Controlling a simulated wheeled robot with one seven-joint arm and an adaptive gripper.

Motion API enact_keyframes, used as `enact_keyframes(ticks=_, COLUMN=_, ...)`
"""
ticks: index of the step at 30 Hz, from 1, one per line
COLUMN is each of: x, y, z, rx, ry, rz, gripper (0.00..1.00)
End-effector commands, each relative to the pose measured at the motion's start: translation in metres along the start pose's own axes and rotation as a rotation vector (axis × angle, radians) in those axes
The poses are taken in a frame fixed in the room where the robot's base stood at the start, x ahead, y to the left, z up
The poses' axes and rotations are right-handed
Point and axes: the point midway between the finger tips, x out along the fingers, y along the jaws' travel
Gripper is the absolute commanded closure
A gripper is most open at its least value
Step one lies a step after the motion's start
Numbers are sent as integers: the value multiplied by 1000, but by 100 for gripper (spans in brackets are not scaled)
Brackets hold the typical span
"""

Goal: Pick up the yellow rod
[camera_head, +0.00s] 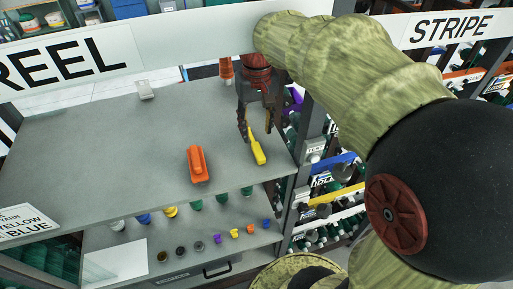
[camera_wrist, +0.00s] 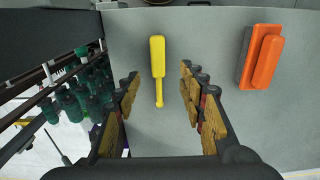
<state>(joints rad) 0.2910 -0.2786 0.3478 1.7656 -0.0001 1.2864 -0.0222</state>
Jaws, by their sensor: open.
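The yellow rod (camera_head: 258,153) lies on the grey shelf near its right end, thick at one end and thin at the other. My gripper (camera_head: 256,129) is above it, pointing down with its fingers apart. In the wrist view the yellow rod (camera_wrist: 158,57) lies lengthwise, its thin end reaching between the open fingers of my gripper (camera_wrist: 159,77). Nothing is held. I cannot tell exactly how high the fingertips are above the shelf.
An orange block-shaped object (camera_head: 197,164) lies left of the rod, and right of it in the wrist view (camera_wrist: 262,57). A small white object (camera_head: 145,90) is at the back left. A dark post (camera_head: 303,150) and bottle racks border the shelf's right edge. The shelf's left is clear.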

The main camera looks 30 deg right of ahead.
Motion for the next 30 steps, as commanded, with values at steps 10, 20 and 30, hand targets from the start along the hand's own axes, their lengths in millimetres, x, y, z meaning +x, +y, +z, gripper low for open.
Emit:
enact_keyframes(ticks=10, x=28, y=5, z=-6, rx=12, ry=-23, rz=0, gripper=59)
enact_keyframes(ticks=20, x=70, y=4, z=-5, rx=11, ry=-23, rz=-1, gripper=59)
enact_keyframes(ticks=30, x=80, y=4, z=-6, rx=11, ry=-20, rz=0, gripper=59)
